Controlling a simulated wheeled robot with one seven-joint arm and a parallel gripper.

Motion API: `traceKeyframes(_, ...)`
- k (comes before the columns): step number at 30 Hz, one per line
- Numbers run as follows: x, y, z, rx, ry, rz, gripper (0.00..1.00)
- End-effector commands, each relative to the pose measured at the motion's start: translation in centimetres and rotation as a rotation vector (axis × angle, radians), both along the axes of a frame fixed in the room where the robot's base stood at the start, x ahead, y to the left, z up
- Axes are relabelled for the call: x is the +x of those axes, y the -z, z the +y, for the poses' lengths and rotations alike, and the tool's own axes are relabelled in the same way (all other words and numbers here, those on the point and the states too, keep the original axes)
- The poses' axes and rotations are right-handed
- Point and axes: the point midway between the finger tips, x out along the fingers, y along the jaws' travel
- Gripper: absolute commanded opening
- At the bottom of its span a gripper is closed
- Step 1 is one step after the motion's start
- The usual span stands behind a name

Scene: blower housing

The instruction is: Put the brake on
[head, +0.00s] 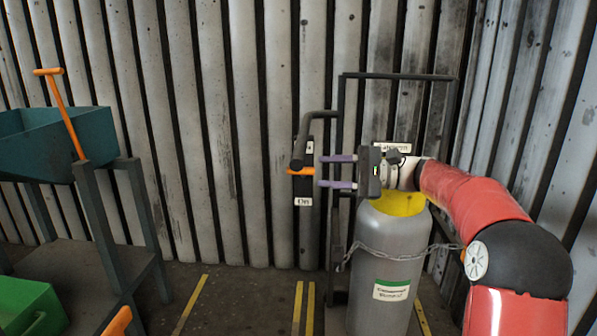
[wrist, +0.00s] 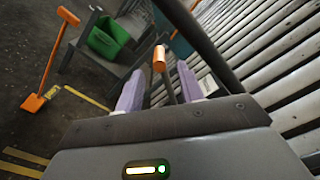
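The brake appears to be an orange-ended lever (head: 301,171) on a black upright plate (head: 305,187) on a cylinder trolley. The lever lies about level, between a small label above and a white "On" label (head: 303,201) below. My gripper (head: 321,171) has two purple fingers, spread apart and pointing left at the lever, one higher and one lower than it. In the wrist view, the orange lever end (wrist: 159,58) shows in the gap between the fingertips (wrist: 157,78). Nothing is gripped. I cannot tell whether a finger touches the lever.
The trolley's dark handle (head: 315,116) runs close above the lever. A grey gas cylinder (head: 380,262) is chained to the trolley, beneath my gripper. A ribbed metal wall (head: 230,120) stands behind. A teal bin (head: 60,140) on a stand and a green crate (head: 28,305) are at left.

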Motion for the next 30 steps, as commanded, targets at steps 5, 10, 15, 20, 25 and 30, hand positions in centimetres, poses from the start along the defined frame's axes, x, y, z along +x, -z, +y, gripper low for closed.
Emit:
traceKeyframes(5,0.0,-0.1,3.1,0.000,-0.005,-0.001,0.38)
traceKeyframes(10,0.1,0.0,5.5,-0.001,-0.003,-0.001,0.38)
traceKeyframes(15,0.1,0.0,6.5,-0.001,-0.002,-0.001,0.38)
traceKeyframes(20,0.2,0.0,6.7,-0.002,-0.001,-0.001,0.38)
traceKeyframes(25,0.2,0.0,6.6,-0.002,-0.001,-0.001,0.29)
traceKeyframes(30,0.2,0.0,6.6,-0.002,-0.001,-0.001,0.07)
